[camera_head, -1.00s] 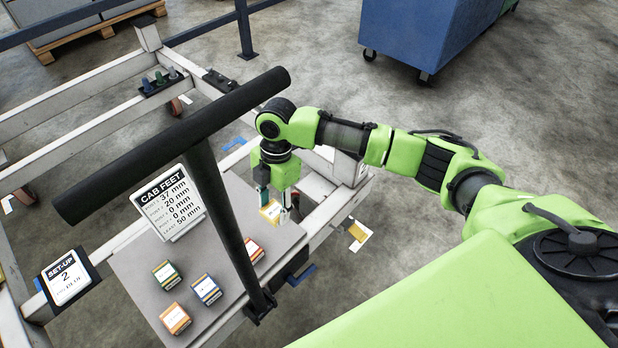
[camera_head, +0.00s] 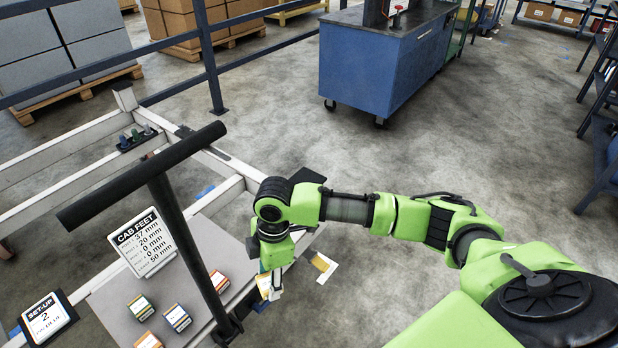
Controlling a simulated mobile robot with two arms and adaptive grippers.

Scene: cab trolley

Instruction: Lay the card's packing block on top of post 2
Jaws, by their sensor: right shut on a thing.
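The white "CAB FEET" card (camera_head: 145,242) stands at the back of the grey board; its lines include 37 mm, 20 mm, 0 mm and 50 mm. My right gripper (camera_head: 271,288) points down at the board's right edge and is shut on a block with a yellow and white label (camera_head: 264,284), partly hidden by the fingers. Other packing blocks lie on the board: a green-edged one (camera_head: 141,307), a blue one (camera_head: 177,318), an orange one (camera_head: 148,341) and a red-orange one (camera_head: 219,281). I cannot tell which post is post 2. My left gripper is out of view.
A "SET-UP 2" sign (camera_head: 46,318) is at lower left. A blue cabinet (camera_head: 385,65) stands behind; open floor lies right.

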